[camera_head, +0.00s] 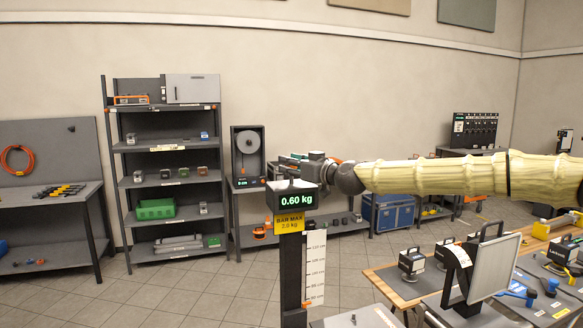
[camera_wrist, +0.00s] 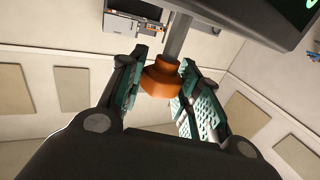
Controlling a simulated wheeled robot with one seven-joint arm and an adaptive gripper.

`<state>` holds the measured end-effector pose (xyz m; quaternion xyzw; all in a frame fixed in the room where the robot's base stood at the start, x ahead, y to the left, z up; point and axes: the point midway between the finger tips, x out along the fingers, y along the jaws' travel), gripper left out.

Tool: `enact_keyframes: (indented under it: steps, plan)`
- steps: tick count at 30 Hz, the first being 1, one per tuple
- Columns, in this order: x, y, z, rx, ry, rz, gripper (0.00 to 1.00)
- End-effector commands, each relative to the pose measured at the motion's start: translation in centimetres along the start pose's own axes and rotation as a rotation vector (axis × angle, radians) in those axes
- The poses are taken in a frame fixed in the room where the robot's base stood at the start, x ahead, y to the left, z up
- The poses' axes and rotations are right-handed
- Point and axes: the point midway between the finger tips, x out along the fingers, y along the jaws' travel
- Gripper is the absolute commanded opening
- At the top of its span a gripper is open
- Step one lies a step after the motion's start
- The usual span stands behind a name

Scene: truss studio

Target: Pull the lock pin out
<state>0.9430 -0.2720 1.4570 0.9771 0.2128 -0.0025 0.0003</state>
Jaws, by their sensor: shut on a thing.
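The lock pin shows in the wrist view as an orange knob (camera_wrist: 160,80) on a grey shaft (camera_wrist: 178,38). My gripper (camera_wrist: 162,84) has its two green-padded fingers on either side of the knob, shut on it. The shaft runs up out of the frame, so its far end is hidden. In the head view my arm reaches in from the right, and my gripper (camera_head: 308,170) is just behind and above the post's display box (camera_head: 297,199), which reads 0.60 kg. The knob cannot be made out there, and the fingertips are partly hidden.
The post carries a yellow "BAR MAX 2.0 kg" label (camera_head: 289,223) and a height scale (camera_head: 314,267) with a small orange marker. A wooden-edged table (camera_head: 384,284) with black weights and a tilted panel stands at right. Shelves (camera_head: 168,185) stand behind. Floor at left is clear.

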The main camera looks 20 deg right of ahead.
Motion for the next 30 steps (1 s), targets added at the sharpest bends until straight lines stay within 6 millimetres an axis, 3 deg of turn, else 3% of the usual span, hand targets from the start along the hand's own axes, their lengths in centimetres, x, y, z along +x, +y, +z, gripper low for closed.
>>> enact_keyframes:
  steps: [1,2,5,17,30]
  plan:
    - [0.0,0.2,-0.7,-0.001,0.011,0.005,0.0]
    - [0.0,0.2,-0.8,-0.001,0.011,0.005,0.39]
    - [0.0,0.2,-0.7,-0.001,0.01,0.005,0.55]
    - [-0.3,0.1,-0.5,0.0,0.007,0.003,0.55]
    - [-5.0,0.2,-0.5,0.001,0.008,0.003,0.55]
